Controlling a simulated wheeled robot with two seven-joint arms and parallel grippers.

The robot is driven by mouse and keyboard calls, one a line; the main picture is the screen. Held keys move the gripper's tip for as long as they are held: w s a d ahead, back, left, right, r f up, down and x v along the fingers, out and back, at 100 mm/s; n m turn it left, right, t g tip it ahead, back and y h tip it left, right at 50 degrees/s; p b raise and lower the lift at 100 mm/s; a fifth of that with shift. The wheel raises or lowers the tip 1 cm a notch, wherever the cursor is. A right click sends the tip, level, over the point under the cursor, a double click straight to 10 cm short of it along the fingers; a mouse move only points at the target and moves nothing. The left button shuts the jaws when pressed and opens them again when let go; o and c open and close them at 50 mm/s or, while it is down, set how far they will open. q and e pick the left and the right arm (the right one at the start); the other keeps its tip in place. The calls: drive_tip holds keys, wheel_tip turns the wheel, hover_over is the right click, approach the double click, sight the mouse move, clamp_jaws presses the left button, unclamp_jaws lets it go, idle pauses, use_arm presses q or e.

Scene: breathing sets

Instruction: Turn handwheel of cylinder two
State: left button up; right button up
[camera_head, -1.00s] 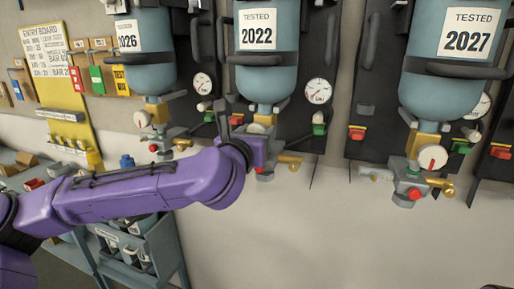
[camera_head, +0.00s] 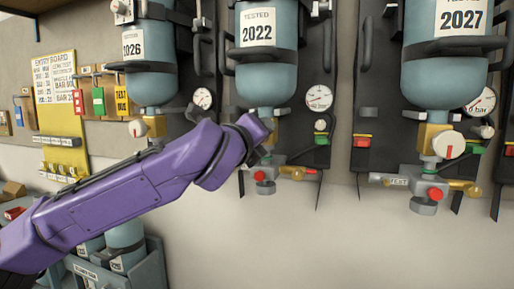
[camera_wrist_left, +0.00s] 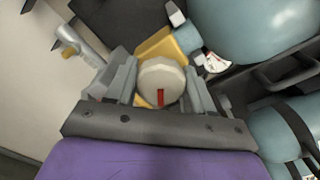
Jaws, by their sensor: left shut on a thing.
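The middle cylinder (camera_head: 266,75), labelled TESTED 2022, hangs on the wall with its valve block (camera_head: 265,172) below. Its handwheel (camera_wrist_left: 160,82) is a pale round knob with a red mark, seen face-on in the left wrist view. The red mark points toward the bottom of that picture. My left gripper (camera_wrist_left: 160,88) is shut on the handwheel, one finger on each side of it. In the head view my left gripper (camera_head: 264,135) reaches the valve from the left and hides the handwheel. My right gripper is in neither view.
Cylinder 2026 (camera_head: 148,65) hangs to the left and cylinder 2027 (camera_head: 444,62) to the right, with its own handwheel (camera_head: 448,145). A gauge (camera_head: 319,97) is right of the middle cylinder. A yellow entry board (camera_head: 58,110) is at the left. The lower wall is clear.

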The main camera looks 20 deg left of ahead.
use_arm(q)
drive_tip(key=shift+d+f, duration=0.15)
drive_tip(key=shift+f, duration=0.25)
drive_tip(key=o, duration=0.9)
drive_tip(key=shift+o, duration=0.6)
drive_tip(key=shift+r, duration=0.2)
drive_tip(key=s+b, duration=0.3)
drive_tip(key=s, duration=0.7)
drive_tip(key=shift+s+a, duration=0.2)
drive_tip(key=shift+a, duration=0.05)
idle(0.3)
